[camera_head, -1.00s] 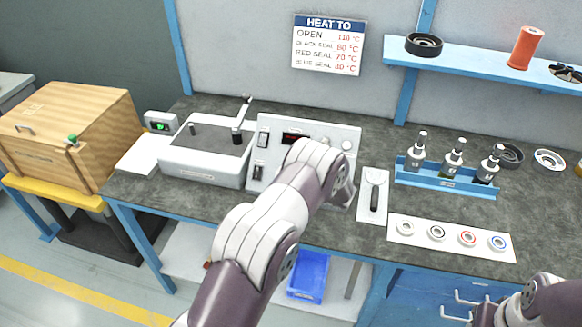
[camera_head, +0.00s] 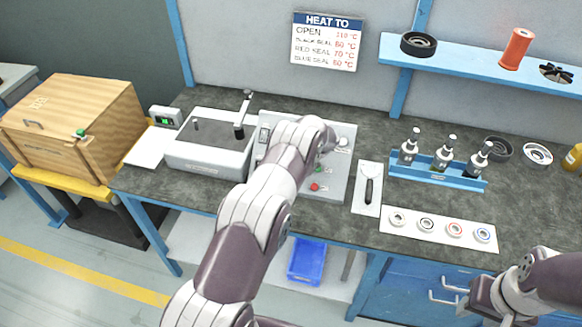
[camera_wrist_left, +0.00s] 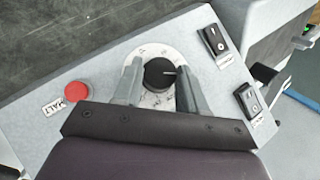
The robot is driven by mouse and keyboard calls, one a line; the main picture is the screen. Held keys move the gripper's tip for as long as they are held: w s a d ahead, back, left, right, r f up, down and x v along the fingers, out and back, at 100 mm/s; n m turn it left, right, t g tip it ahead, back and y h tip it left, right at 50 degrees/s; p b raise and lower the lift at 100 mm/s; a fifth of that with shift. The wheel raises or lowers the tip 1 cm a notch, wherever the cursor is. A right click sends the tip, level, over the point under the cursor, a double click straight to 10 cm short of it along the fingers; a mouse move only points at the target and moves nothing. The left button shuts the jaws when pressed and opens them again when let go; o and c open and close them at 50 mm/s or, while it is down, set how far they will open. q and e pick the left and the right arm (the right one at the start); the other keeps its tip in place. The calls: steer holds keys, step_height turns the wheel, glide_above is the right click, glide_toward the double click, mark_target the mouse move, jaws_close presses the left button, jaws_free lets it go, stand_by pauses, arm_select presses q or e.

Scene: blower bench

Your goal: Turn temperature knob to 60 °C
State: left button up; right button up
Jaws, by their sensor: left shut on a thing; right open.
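The temperature knob (camera_wrist_left: 160,73) is black with a pale pointer line and sits on a round white dial (camera_wrist_left: 146,97) whose markings are too small to read. In the left wrist view my left gripper (camera_wrist_left: 158,78) has a grey finger on each side of the knob and is shut on it. In the head view my left arm hides the knob and the display of the grey control box (camera_head: 334,178). My right gripper (camera_head: 480,300) is open and apart from everything at the lower right.
A red button (camera_wrist_left: 76,91) and two black rocker switches (camera_wrist_left: 212,41) flank the dial. A tool on a white mat (camera_head: 367,200), a blue bottle rack (camera_head: 436,173) and a card of seals (camera_head: 404,229) lie to the right. A heating sign (camera_head: 327,41) hangs behind.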

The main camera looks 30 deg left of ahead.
arm_select(q)
steer(key=shift+a+n+h+p, duration=0.1)
steer(key=shift+n+h+p, duration=0.4)
stand_by(0.3)
steer(key=o, duration=1.1)
steer(key=shift+c, duration=0.2)
steer(key=shift+r, duration=0.4)
steer(key=b+v, duration=0.1)
steer(key=v, duration=0.3)
steer(key=shift+w, duration=0.1)
steer(key=p+v, duration=0.1)
steer(key=v, duration=0.7)
